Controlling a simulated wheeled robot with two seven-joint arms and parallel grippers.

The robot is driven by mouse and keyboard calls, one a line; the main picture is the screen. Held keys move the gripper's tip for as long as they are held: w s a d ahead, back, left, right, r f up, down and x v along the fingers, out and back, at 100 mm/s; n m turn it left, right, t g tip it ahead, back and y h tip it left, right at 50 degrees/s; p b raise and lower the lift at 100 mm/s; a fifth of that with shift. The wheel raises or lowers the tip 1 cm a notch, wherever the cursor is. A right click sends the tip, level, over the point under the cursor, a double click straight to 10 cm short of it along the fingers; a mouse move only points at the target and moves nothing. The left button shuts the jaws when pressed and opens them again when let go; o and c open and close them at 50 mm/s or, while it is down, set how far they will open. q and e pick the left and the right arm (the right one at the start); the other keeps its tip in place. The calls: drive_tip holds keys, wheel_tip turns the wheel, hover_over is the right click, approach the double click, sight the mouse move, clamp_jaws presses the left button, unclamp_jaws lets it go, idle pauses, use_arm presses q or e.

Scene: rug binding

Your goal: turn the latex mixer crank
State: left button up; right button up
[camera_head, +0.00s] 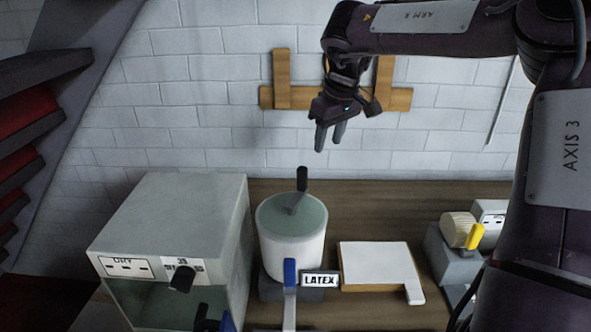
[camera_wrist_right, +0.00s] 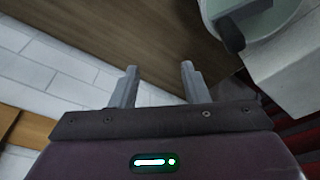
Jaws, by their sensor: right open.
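The latex mixer (camera_head: 290,240) is a white drum with a green lid, standing on the wooden bench behind a "LATEX" label. Its crank (camera_head: 302,180) has a black upright grip on a grey arm across the lid. My right gripper (camera_head: 330,138) is open and empty, above and a little behind the crank, apart from it. In the right wrist view the open fingers (camera_wrist_right: 157,85) have nothing between them. The mixer's green lid (camera_wrist_right: 285,15) shows at that view's top right, with part of the crank. My left gripper is not clearly seen.
A grey box (camera_head: 185,220) with a dark knob stands left of the mixer. A white board (camera_head: 375,262) lies to its right. A device with a yellow lever (camera_head: 475,236) stands farther right. A wooden rack (camera_head: 283,80) is on the brick wall behind. A blue-tipped lever (camera_head: 290,272) stands in front.

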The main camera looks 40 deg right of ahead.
drive_tip(key=d+f+n+t+y, duration=0.1)
drive_tip(key=d+f+n+t, duration=0.15)
drive_tip(key=n, duration=0.75)
drive_tip(key=n+t+y+b, duration=0.6)
drive_tip(key=n+t, duration=0.5)
drive_tip(key=n, duration=2)
approach(307, 175)
drive_tip(key=shift+g+y, duration=0.25)
drive_tip(key=shift+y, duration=0.45)
drive_tip(key=x, duration=0.2)
drive_tip(key=d+p+x, duration=0.1)
drive_tip(key=x, duration=0.2)
drive_tip(key=shift+w+a+f, duration=0.1)
drive_tip(key=shift+w+f, duration=0.1)
drive_tip(key=shift+w, duration=0.1)
drive_tip(key=shift+w+a+r, duration=0.15)
drive_tip(key=shift+w+a, duration=0.05)
drive_tip(key=shift+w, duration=0.1)
drive_tip(key=p+x, duration=0.2)
drive_tip(key=x, duration=0.5)
drive_tip(key=shift+p, duration=0.4)
